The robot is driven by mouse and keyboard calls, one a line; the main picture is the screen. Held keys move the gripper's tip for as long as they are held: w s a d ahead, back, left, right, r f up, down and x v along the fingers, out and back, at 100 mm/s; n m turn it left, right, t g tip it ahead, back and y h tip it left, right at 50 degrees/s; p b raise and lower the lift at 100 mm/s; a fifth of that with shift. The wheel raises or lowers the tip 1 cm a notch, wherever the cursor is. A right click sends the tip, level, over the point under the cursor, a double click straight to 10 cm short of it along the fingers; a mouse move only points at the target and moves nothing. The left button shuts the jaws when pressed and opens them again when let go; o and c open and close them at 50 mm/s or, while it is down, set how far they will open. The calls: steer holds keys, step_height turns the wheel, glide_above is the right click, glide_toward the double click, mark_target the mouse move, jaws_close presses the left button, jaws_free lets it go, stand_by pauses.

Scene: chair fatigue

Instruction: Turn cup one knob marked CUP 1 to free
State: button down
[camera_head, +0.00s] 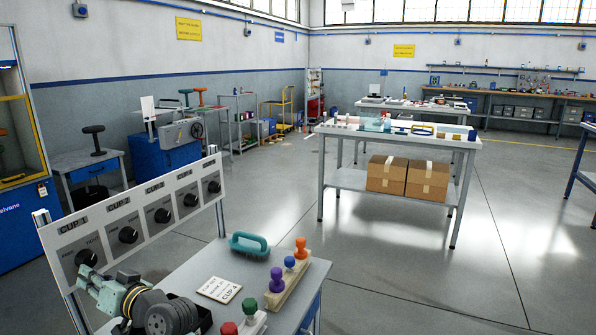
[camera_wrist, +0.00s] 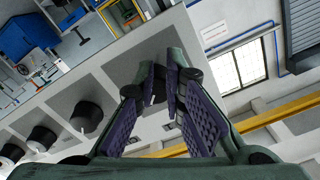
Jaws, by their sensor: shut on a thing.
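A pale panel (camera_head: 130,205) carries a row of round black knobs on dark plates. The knob marked CUP 1 (camera_head: 86,257) is at its near left end, with my gripper (camera_head: 90,272) right at it. In the wrist view, my gripper (camera_wrist: 163,88) has its two purple-padded fingers closed in on a dark knob (camera_wrist: 154,84) that shows only partly between them. The fingers hide most of this knob, so I cannot read which way it points.
The other knobs (camera_head: 128,235) run to the right along the panel. The bench (camera_head: 215,265) below holds a teal-handled brush (camera_head: 249,244), a CUP 4 card (camera_head: 219,289) and a wooden rack (camera_head: 287,286) of coloured stamps. Open floor lies to the right.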

steer(key=shift+s+p+v, duration=0.45)
steer(key=shift+p+v, duration=0.75)
steer(key=shift+v, duration=1.8)
steer(key=x, duration=0.6)
steer(key=shift+w+a+r, duration=0.1)
steer(key=shift+a+r, duration=0.05)
steer(key=shift+a, duration=0.1)
steer(key=shift+w+a+r, duration=0.1)
steer(key=shift+r, duration=0.2)
